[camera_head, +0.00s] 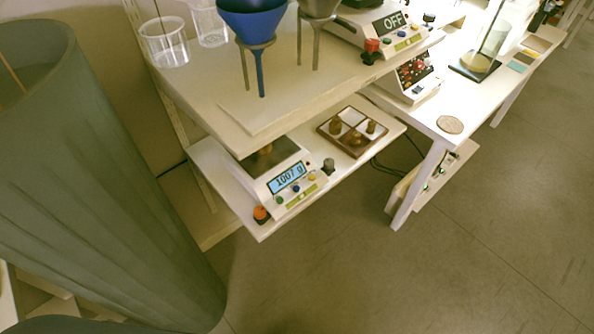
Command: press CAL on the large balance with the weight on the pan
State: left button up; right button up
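A white balance (285,183) stands on the lower shelf, its blue display (287,179) lit and reading about 1007 g. Green (280,199), blue (295,188) and yellow (312,177) buttons line its front; their labels are too small to read, so I cannot tell which is CAL. Its dark pan (283,154) is partly hidden under the upper board. A brass-coloured weight (265,151) seems to stand on the pan, its top hidden. A second balance (400,38) on the upper board shows OFF. Neither of my grippers is in view.
A wooden tray (322,127) of brass weights sits right of the balance. An orange-red knob (261,214) and a grey one (328,165) flank its front. The upper board (235,108) overhangs the pan. Floor in front is clear.

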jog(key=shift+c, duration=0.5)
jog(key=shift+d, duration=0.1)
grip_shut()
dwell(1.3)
